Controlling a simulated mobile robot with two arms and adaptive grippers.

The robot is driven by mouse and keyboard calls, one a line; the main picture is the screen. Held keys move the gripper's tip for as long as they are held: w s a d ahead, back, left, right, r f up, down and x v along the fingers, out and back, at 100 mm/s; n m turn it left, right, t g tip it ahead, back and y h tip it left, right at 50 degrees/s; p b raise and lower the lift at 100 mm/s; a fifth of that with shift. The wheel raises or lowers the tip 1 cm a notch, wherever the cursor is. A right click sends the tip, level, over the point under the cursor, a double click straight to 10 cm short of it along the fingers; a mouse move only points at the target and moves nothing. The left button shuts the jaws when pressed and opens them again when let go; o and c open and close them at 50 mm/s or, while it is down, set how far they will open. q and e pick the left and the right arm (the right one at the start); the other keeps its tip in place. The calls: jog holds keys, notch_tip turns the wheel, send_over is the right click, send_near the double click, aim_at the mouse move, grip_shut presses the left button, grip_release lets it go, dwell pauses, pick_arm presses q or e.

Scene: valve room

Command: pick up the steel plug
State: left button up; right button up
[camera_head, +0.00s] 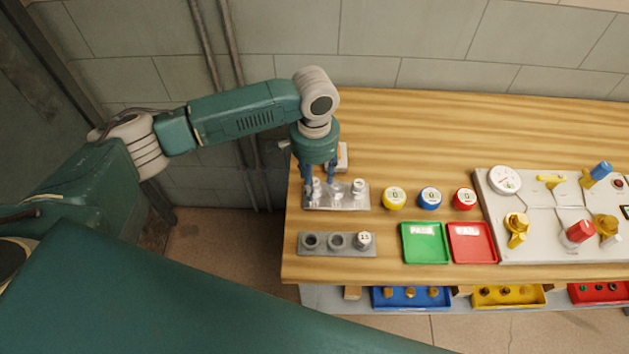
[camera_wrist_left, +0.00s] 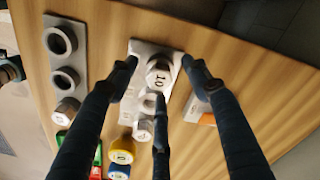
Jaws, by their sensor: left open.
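A shiny metal plate (camera_head: 350,204) near the table's left end carries several steel pieces. Its leftmost steel plug (camera_head: 316,186) is partly hidden by my gripper. In the left wrist view a round steel plug (camera_wrist_left: 160,76) with a dark number, seemingly 10, lies between my fingertips. Another steel piece (camera_wrist_left: 143,130) is further down the plate. My left gripper (camera_head: 320,183) points down over the plate's left end, fingers open around the plug. I cannot tell whether they touch it. My right gripper is not in view.
A grey block (camera_head: 337,250) in front has two open holes and a plug marked 15 (camera_head: 364,240). Yellow (camera_head: 394,198), blue and red round pieces, green (camera_head: 425,243) and red trays, and a valve panel (camera_head: 550,250) lie rightward. A small white box (camera_head: 343,157) stands behind the gripper.

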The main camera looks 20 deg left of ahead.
pick_arm(q)
jog(key=shift+c, duration=1.3)
grip_shut()
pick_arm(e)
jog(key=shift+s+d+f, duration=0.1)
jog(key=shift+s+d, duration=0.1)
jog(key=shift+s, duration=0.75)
pick_arm(q)
jog(key=shift+r, duration=0.1)
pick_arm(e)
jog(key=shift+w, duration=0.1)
pick_arm(q)
jog(key=shift+r, duration=0.5)
notch_tip(320, 180, up, 17)
jog(key=b, duration=0.4)
send_over(315, 182)
jog(key=shift+f, duration=6.5)
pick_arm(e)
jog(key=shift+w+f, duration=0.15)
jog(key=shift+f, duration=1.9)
